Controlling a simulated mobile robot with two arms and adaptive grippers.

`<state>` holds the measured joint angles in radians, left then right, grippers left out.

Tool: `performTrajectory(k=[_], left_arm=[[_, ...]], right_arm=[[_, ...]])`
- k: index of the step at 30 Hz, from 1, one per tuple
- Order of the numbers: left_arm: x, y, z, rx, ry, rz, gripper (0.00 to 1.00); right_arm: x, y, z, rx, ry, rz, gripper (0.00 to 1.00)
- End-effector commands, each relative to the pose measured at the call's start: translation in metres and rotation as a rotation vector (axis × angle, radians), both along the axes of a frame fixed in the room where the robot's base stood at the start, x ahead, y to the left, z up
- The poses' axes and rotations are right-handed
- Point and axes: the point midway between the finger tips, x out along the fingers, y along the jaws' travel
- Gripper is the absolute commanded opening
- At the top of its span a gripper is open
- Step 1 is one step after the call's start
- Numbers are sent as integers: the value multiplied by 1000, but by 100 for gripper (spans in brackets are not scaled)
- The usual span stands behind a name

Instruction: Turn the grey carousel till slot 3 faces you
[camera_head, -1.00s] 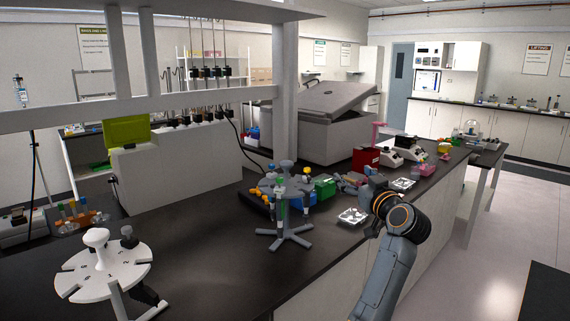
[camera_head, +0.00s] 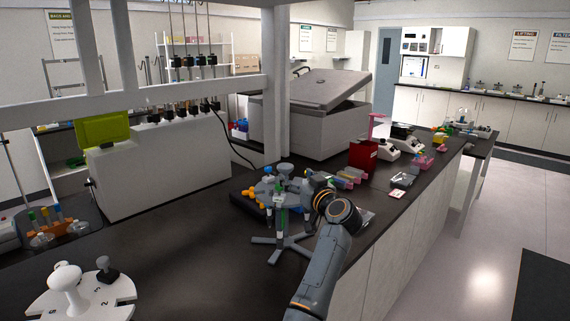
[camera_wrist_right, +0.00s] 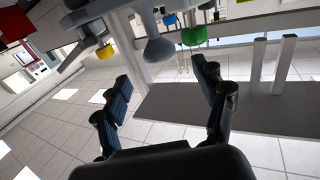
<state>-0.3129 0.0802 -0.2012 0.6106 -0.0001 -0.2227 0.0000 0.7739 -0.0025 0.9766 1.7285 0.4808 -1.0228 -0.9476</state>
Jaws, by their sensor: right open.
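The grey carousel (camera_head: 270,189) stands upright on the dark bench, on a splayed grey foot, with a round knob on top and capped tubes around it. I cannot read its slot numbers. My right arm comes up from below, just right of the carousel, and its wrist hides part of the carousel's right side. In the right wrist view my right gripper (camera_wrist_right: 163,78) is open, with nothing between its fingers. The carousel's grey knob (camera_wrist_right: 159,47) shows beyond the fingertips, beside green and yellow caps. I cannot tell whether a finger touches it. My left gripper is out of view.
A white numbered carousel (camera_head: 82,295) stands at the front left. A red device (camera_head: 363,156) and small coloured boxes lie behind my right wrist. A large grey machine (camera_head: 325,115) stands at the back. The bench between the two carousels is clear.

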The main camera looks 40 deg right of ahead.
Motion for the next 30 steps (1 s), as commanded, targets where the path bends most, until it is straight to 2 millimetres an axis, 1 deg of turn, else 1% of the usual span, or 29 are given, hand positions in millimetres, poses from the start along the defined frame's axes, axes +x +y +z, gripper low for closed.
performTrajectory(k=[1,5,9,12,14,17,27,29,30], left_arm=[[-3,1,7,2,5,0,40],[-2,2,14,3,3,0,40],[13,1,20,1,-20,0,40],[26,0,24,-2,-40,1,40],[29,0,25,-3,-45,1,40],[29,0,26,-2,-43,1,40],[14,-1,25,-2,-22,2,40],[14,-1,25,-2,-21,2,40],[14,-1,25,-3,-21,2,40]], right_arm=[[11,-3,4,5,-2,3,71],[35,-11,3,4,0,2,71],[56,-17,3,3,-1,2,71],[66,-22,2,1,0,1,71],[71,-23,1,1,1,1,71],[76,-24,1,0,0,1,71],[78,-25,0,-1,0,0,71],[78,-25,0,-1,0,0,59],[78,-25,0,-1,0,0,51]])
